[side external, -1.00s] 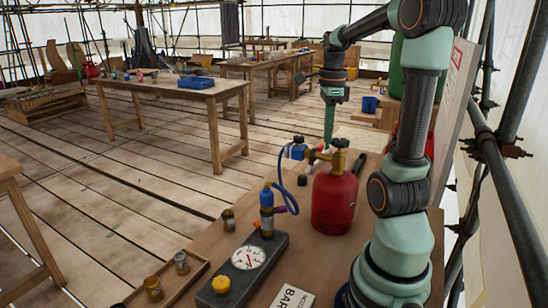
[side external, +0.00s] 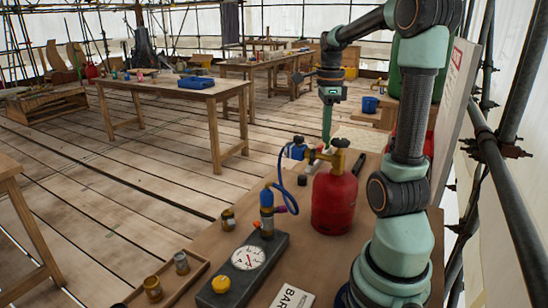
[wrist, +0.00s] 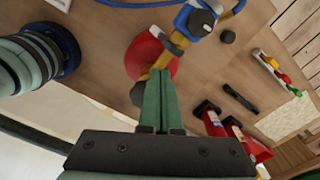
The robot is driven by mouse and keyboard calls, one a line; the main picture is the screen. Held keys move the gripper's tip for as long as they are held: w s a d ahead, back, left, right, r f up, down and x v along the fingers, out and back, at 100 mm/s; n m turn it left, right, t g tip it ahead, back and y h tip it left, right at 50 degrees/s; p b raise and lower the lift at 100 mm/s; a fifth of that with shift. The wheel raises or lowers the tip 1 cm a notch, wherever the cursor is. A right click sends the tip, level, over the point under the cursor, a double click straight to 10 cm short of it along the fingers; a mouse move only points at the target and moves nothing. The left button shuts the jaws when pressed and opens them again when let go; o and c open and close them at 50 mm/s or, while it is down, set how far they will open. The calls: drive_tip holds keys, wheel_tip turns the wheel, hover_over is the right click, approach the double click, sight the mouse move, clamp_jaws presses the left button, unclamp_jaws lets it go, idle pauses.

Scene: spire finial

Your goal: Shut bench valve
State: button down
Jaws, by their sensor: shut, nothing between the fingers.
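A red gas bottle (side external: 335,200) stands on the bench with a brass valve (side external: 338,158) and dark round knob on top. A blue regulator (side external: 297,150) sits at the valve's left, with a blue hose running down to a blue-topped cylinder (side external: 266,200). The wrist view shows the bottle (wrist: 143,54) and regulator (wrist: 196,20) from above. My gripper (side external: 326,146) points down, fingers together and empty, beside the brass fitting. In the wrist view its tips (wrist: 161,72) overlap the brass fitting; I cannot tell whether they touch.
A dark box with a round gauge (side external: 247,258) and yellow knob (side external: 221,284) lies at the bench front, near a wooden tray (side external: 188,275) of small metal pieces. A small black cap (wrist: 228,37) and a black bar (wrist: 240,97) lie on the bench. Scaffold poles stand at the right.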

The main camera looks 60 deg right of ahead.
wheel_tip(320, 180, up, 6)
idle(0.5)
drive_tip(key=shift+w, duration=0.1)
wheel_tip(320, 180, down, 6)
drive_tip(key=s+a, duration=0.1)
drive_tip(key=a, duration=0.1)
drive_tip(key=shift+s, duration=0.15)
idle(0.6)
drive_tip(key=shift+s+d, duration=0.15)
drive_tip(key=shift+s, duration=0.05)
idle(0.8)
drive_tip(key=shift+w+d, duration=0.3)
drive_tip(key=shift+d, duration=0.25)
idle(0.6)
